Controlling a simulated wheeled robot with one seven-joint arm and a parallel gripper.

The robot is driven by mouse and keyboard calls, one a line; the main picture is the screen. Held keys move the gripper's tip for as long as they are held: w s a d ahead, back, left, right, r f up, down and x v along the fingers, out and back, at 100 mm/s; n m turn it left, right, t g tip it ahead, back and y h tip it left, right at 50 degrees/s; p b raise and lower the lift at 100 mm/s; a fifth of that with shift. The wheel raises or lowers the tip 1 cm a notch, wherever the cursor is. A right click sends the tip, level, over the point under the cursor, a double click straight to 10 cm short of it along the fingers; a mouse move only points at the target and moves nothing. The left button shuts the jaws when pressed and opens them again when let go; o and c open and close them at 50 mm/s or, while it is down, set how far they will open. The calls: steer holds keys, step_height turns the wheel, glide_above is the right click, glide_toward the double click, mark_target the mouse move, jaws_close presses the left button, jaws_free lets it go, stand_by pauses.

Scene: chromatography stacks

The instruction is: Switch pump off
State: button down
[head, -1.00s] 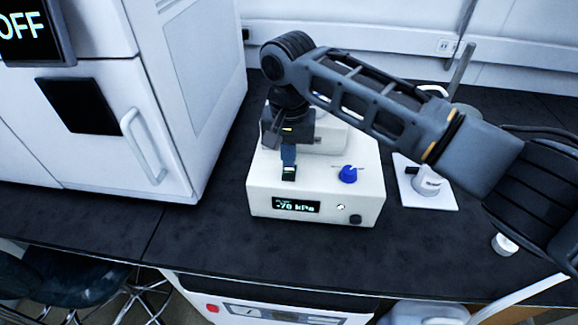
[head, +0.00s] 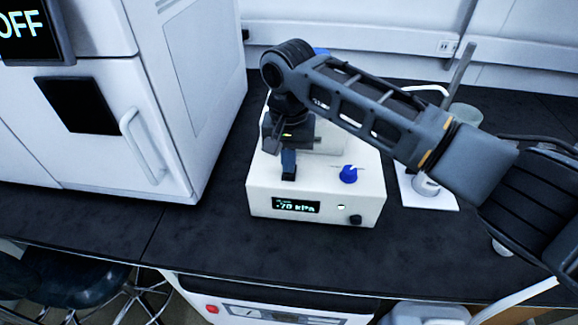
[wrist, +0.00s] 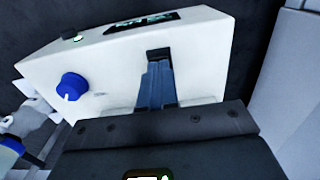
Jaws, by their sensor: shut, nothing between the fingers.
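The pump is a white box (head: 262,207) on the dark bench, with a lit display (head: 296,207) that reads about -70 kPa. Its top carries a blue knob (head: 348,174), also in the wrist view (wrist: 70,87), and a black rocker switch (wrist: 159,54). My gripper (head: 288,174) is shut and empty, pointing down over the pump's top at the switch. In the wrist view its blue-grey fingertips (wrist: 157,68) overlap the lower part of the switch. Whether they touch it, and the switch's position, I cannot tell.
A small green-lit indicator (head: 341,207) and a black front knob (head: 355,219) are on the pump's front. A large white cabinet (head: 205,100) stands close on the left. A white stand base (head: 435,203) is to the right. Bench in front of the pump is clear.

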steer(key=shift+f, duration=0.3)
step_height(320, 180, up, 5)
steer(key=p, duration=0.5)
steer(key=shift+r, duration=1)
steer(key=shift+s+f, duration=0.1)
